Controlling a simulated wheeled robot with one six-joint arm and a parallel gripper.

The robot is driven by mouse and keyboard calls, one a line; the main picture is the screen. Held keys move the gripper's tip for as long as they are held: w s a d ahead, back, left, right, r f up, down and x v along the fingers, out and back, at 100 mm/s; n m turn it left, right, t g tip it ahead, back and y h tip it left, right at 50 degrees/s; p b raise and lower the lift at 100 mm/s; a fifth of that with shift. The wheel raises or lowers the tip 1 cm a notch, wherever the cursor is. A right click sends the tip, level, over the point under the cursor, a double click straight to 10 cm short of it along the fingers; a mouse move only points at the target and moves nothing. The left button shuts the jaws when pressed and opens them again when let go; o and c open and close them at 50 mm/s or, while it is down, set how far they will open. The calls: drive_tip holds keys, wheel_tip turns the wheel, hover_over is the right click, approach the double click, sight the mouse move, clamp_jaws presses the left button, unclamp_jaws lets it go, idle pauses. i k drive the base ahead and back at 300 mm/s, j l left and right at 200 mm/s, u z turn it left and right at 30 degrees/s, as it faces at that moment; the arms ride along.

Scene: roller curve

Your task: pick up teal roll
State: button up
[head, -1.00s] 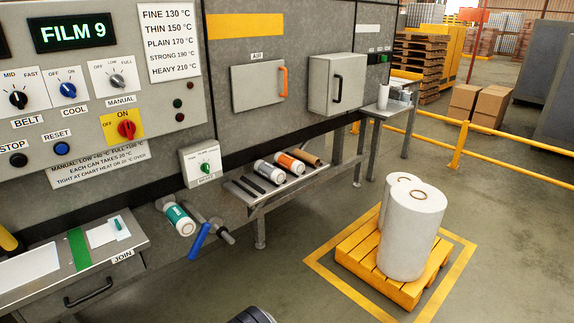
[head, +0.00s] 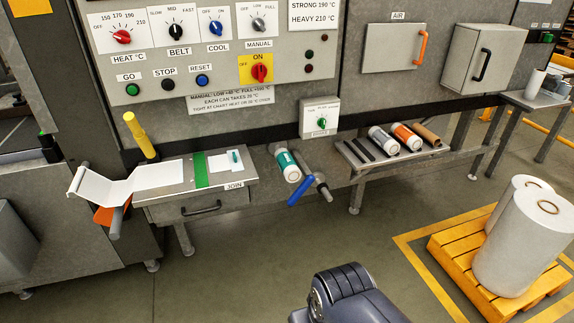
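The teal roll (head: 288,166) has a teal wrap with white ends and sits at the machine's front, between the join table and the roll shelf. It appears to be on or beside a grey spindle (head: 321,186); I cannot tell which. A blue handle (head: 301,191) slants just below it. Part of my arm shows at the bottom centre, well in front of the roll. My gripper itself is not in view.
The join table (head: 146,213) stands left of the roll. The shelf (head: 408,156) to its right holds grey, orange and brown rolls. A yellow pallet (head: 535,288) with large white rolls stands at lower right. The floor (head: 215,275) in front is clear.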

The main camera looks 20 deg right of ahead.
sight(287, 164)
drive_tip(key=i+l, duration=0.15)
drive_tip(key=i, duration=0.85)
drive_tip(key=i+l, duration=0.15)
drive_tip(key=i, duration=0.85)
drive_tip(key=l+z, duration=0.05)
